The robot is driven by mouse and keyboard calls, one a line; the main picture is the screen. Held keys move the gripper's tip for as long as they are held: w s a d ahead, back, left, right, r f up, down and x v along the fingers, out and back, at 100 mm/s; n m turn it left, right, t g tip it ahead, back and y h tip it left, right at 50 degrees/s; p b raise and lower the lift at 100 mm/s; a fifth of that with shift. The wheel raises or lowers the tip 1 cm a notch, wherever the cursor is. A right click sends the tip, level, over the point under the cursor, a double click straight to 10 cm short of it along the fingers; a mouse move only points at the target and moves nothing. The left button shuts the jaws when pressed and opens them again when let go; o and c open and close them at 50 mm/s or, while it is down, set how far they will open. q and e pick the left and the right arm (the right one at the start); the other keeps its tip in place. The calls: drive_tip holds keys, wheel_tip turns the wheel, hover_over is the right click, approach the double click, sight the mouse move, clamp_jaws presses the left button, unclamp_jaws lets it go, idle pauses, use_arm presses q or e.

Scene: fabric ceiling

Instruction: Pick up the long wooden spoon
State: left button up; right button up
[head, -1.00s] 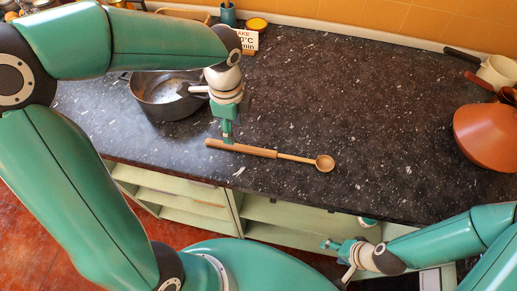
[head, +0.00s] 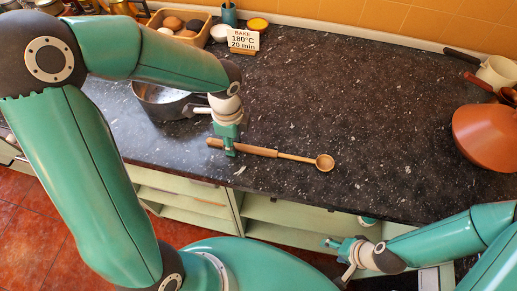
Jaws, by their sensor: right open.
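The long wooden spoon (head: 260,151) lies on the dark speckled counter (head: 340,110), its thick handle at the left and its round bowl at the right. My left gripper (head: 230,152) points down at the handle's left part and covers a short piece of it. I cannot tell whether its fingers are open or closed around the handle. My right gripper (head: 336,250) is open and empty, low in front of the counter's front edge, away from the spoon.
A dark pot (head: 160,102) stands just left of my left gripper, partly behind my arm. A recipe card (head: 243,40), a crate of eggs (head: 200,38) and jars stand along the back. An orange-brown conical lid (head: 490,135) sits at the right. The counter's middle is clear.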

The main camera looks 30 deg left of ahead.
use_arm(q)
clamp_jaws()
drive_tip(key=shift+r, duration=0.1)
